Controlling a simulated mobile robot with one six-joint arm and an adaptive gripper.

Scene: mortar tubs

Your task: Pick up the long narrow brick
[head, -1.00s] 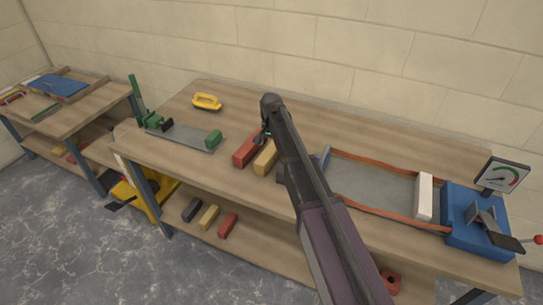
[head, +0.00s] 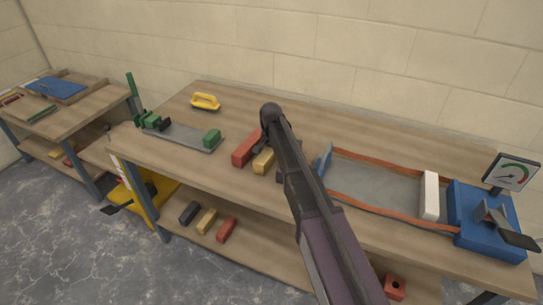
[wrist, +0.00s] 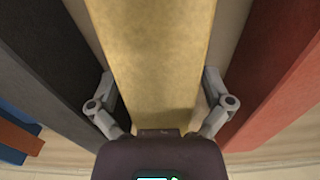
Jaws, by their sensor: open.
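A yellow brick (head: 263,161) lies on the main bench between a red brick (head: 246,149) and a dark grey brick (head: 281,174), which is mostly hidden by my arm. In the wrist view the yellow brick (wrist: 155,60) runs long and straight between the open fingers of my gripper (wrist: 160,82), one finger on each side, with small gaps. The dark brick (wrist: 45,60) is to the left and the red brick (wrist: 278,85) to the right, both close to the fingers. Which brick is the narrowest is hard to tell. In the head view my arm hides most of the gripper.
A grey plate with a green clamp (head: 212,138) and a yellow float (head: 205,101) are on the left of the bench. A blue press with a gauge (head: 485,220) and a white block (head: 429,195) are at the right. Several bricks lie on the lower shelf (head: 240,250).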

